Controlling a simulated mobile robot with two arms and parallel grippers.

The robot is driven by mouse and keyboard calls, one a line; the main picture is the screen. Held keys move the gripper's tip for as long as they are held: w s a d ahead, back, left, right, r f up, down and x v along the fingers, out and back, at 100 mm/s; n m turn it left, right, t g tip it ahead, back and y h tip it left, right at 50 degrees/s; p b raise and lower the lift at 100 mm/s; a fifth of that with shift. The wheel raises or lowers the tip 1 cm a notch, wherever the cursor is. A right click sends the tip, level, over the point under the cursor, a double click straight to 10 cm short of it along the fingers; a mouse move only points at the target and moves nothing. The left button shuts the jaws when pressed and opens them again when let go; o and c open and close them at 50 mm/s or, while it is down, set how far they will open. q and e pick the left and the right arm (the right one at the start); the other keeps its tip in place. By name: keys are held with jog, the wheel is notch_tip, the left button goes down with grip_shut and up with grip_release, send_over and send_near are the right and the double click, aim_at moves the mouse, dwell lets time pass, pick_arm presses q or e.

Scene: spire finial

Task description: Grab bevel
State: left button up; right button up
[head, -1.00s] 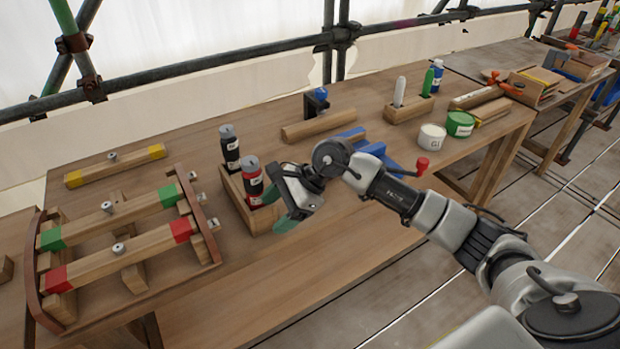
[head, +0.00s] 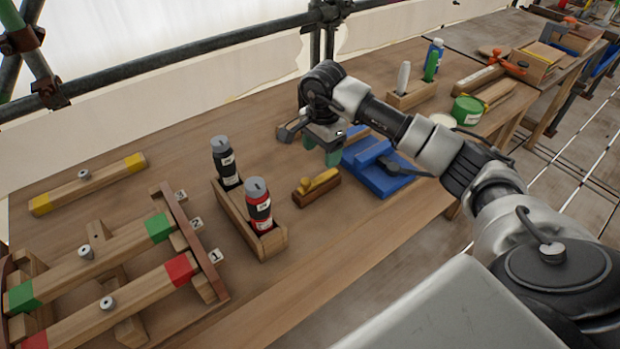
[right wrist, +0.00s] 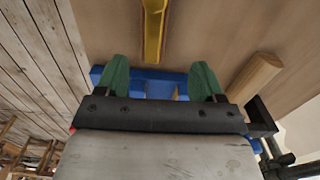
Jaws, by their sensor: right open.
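The bevel, which I take to be the small tool with a brown wooden stock (head: 318,193) and a yellow top part, lies on the bench right of the bottle box. In the right wrist view its yellow part (right wrist: 153,30) shows at the top, ahead of the gap between the fingers. My right gripper (head: 321,149), with green fingertips, is open and empty above the bench, just behind the bevel and apart from it. The gripper also shows in the right wrist view (right wrist: 161,80). My left gripper is not in view.
A rack with coloured beams (head: 125,265) fills the left front. Bench between is clear.

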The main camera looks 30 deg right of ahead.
aim_at(326, 175)
jog(key=f, duration=0.2)
jog(key=s+f, duration=0.1)
jog(key=shift+f, duration=0.35)
jog(key=shift+w+f, duration=0.1)
jog(key=shift+f, duration=0.2)
jog(key=f, duration=0.1)
jog(key=f+p, duration=0.1)
jog(key=f, duration=0.1)
jog(key=d+f, duration=0.1)
jog(key=f, duration=0.1)
jog(key=shift+f+p, duration=0.15)
jog(key=shift+p, duration=0.25)
jog(key=c, duration=0.4)
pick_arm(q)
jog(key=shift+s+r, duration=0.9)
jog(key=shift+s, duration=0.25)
pick_arm(e)
jog(key=c, duration=0.7)
jog(key=shift+o, duration=0.2)
